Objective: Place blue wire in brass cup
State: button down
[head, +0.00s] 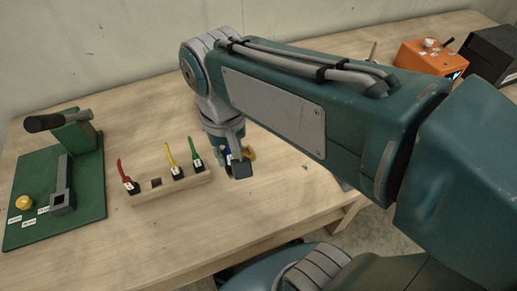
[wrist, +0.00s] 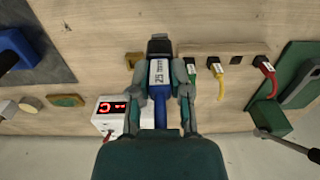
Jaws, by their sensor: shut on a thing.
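My gripper (wrist: 160,88) is shut on the blue wire (wrist: 159,76), which has a black end and a white label. In the head view my gripper (head: 237,165) is over the table right of the wire block, with a bit of blue at its fingers. A small brass-yellow thing (head: 249,153) shows partly hidden behind it; I cannot tell if it is the brass cup.
A wooden block (head: 148,196) holds red (head: 128,177), yellow (head: 172,160) and green (head: 196,155) wires, with one empty square slot. A green lever fixture (head: 88,190) stands left. An orange box (head: 425,62) is far right. A white display box (wrist: 123,115) is near my gripper.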

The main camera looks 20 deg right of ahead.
jog(key=shift+w+d+f, duration=0.15)
jog(key=shift+w+d, duration=0.05)
jog(key=shift+w, duration=0.05)
jog(key=w+d+f, duration=0.2)
jog(key=w+f, duration=0.2)
jog(key=w+d+f, duration=0.2)
jog(key=w+f, duration=0.1)
jog(key=f, duration=0.1)
jog(key=w+d+f, duration=0.2)
jog(key=w+f, duration=0.2)
jog(key=shift+w+f, duration=0.3)
jog(key=shift+f, duration=0.1)
jog(key=shift+d, duration=0.15)
jog(key=c, duration=0.6)
grip_release()
jog(key=shift+f, duration=0.1)
